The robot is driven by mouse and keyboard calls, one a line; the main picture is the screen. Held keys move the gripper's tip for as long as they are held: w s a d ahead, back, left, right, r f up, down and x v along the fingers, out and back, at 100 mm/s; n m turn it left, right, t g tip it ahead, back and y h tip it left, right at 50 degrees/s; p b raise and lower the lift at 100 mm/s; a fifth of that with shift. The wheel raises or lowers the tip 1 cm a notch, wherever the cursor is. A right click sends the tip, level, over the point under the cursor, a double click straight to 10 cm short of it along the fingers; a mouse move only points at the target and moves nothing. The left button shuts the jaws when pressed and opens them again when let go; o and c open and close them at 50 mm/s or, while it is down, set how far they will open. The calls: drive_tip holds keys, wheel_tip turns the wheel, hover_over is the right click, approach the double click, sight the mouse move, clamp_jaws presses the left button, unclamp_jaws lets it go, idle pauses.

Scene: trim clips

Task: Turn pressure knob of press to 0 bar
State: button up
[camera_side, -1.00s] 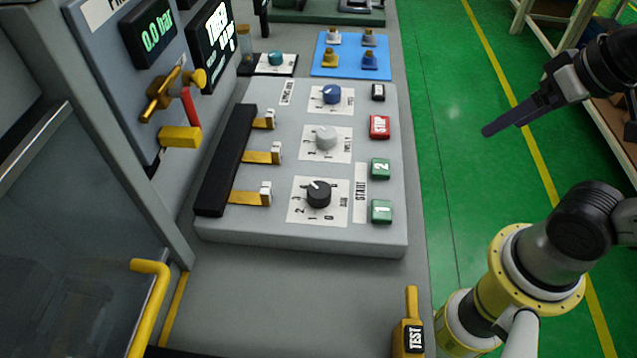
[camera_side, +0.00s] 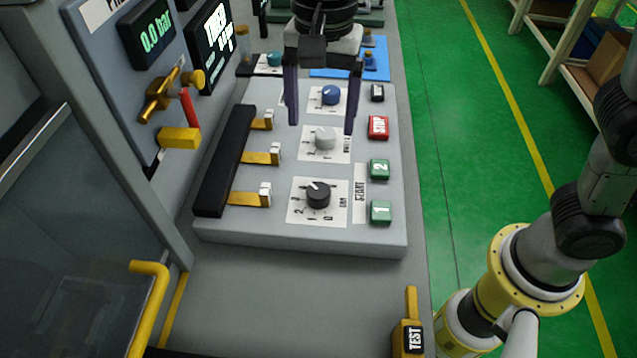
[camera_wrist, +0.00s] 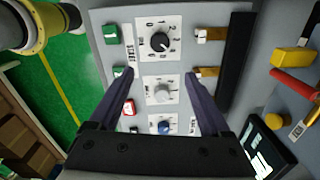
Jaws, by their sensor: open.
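The black knob (camera_side: 318,194) sits on a white scale plate at the near end of the grey control panel (camera_side: 300,236); the plate carries numbers and what looks like "BAR". It also shows at the top of the wrist view (camera_wrist: 159,42), its white pointer line toward the lower right there. In the side view the pointer is toward the upper left. A white knob (camera_side: 325,138) and a blue knob (camera_side: 331,95) are in line behind it. My gripper (camera_side: 320,128) is open and empty above the panel, around the blue and white knobs in the picture, touching nothing visible.
Green buttons (camera_side: 381,211) and a red STOP button (camera_side: 378,127) line the panel's right edge. Yellow levers with white tips (camera_side: 265,194) stand on the left. A display (camera_side: 147,33) reads 0.0 bar. A yellow TEST handle (camera_side: 408,337) is at the front.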

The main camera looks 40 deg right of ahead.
sight(318, 190)
drive_tip(key=f, duration=0.9)
drive_tip(key=a+f, duration=0.1)
drive_tip(key=f, duration=0.4)
drive_tip(key=shift+s+f, duration=0.25)
drive_tip(key=shift+f, duration=0.05)
clamp_jaws()
